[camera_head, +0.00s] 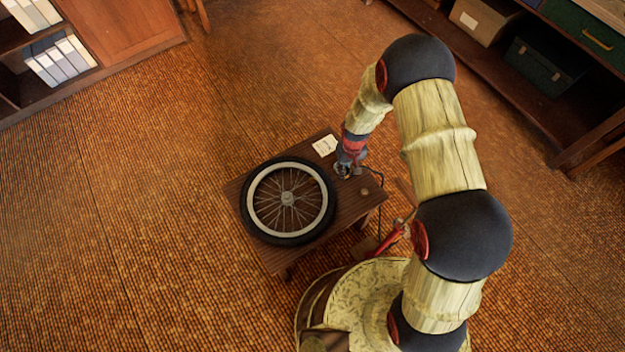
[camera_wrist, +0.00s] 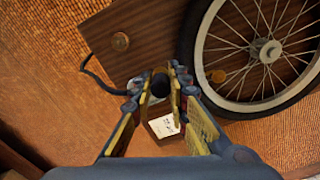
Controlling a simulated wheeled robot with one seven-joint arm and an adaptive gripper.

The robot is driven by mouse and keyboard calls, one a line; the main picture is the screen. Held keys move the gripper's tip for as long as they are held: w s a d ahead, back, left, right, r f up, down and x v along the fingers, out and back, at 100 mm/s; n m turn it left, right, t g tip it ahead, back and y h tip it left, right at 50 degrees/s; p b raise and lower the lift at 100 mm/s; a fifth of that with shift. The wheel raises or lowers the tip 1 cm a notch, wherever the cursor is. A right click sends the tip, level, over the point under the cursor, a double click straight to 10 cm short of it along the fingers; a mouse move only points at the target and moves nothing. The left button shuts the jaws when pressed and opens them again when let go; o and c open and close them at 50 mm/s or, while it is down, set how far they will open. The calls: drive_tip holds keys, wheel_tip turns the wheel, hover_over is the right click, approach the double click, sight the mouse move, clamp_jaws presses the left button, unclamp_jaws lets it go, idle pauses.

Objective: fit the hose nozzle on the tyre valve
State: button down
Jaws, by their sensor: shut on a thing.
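The bicycle wheel (camera_head: 332,201), with a black tyre and pale rim, lies flat on a small wooden table. It fills the right of the wrist view (camera_wrist: 190,42). I cannot make out its valve in either view. My gripper (camera_head: 343,173) is beside the wheel, over the table, at its right in the head view. In the wrist view my gripper (camera_wrist: 160,89) is shut on the dark hose nozzle (camera_wrist: 160,82), apart from the tyre. The nozzle's lower end is hidden. A dark hose (camera_wrist: 92,70) curves off to the left.
The wooden table (camera_head: 262,257) holds a white card (camera_head: 325,146) and a small round wooden piece (camera_head: 365,191), also in the wrist view (camera_wrist: 120,42). A red pump (camera_head: 389,239) stands beside the table. Shelves (camera_head: 135,40) line the room; the floor left is clear.

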drive_tip(key=b, duration=0.1)
hover_over(313, 178)
idle(1.3)
drive_tip(key=shift+f, duration=0.1)
drive_tip(key=shift+f+b, duration=1.3)
drive_tip(key=shift+f, duration=0.65)
drive_tip(key=shift+f+b, duration=0.8)
drive_tip(key=shift+f, duration=0.55)
drive_tip(key=c, duration=1.7)
unclamp_jaws()
drive_tip(key=shift+c, duration=0.2)
drive_tip(key=shift+o, duration=0.5)
wheel_tip(313, 178, up, 12)
